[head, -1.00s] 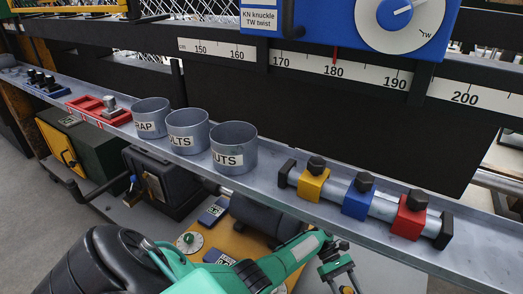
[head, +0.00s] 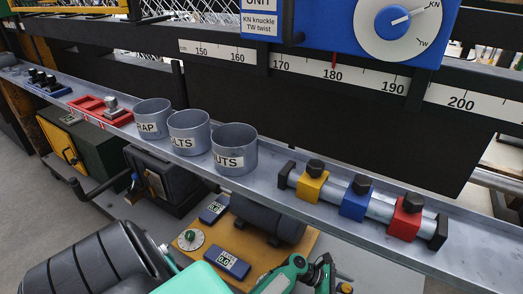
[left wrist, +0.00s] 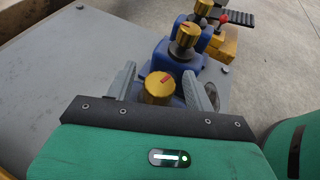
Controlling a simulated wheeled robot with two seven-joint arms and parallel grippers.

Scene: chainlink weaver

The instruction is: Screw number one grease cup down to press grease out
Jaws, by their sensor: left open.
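In the left wrist view, my left gripper (left wrist: 160,88) is open, with one finger on each side of the nearest brass grease cup (left wrist: 160,86). This cup has a round top with a red mark; contact with the fingers cannot be told. A second brass cup (left wrist: 187,36) with a red mark stands beyond it on a blue housing (left wrist: 163,55). A third brass cup (left wrist: 203,7) is at the top edge. No number is readable on the cups. In the head view my left arm's green links show at the bottom. My right gripper is not seen.
A grey plate (left wrist: 70,60) lies left of the housing. A red-knobbed lever (left wrist: 223,18) and black pedal (left wrist: 240,18) are beyond. In the head view a shelf (head: 270,180) holds three grey cups (head: 189,132) and a yellow, blue and red block rail (head: 357,203).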

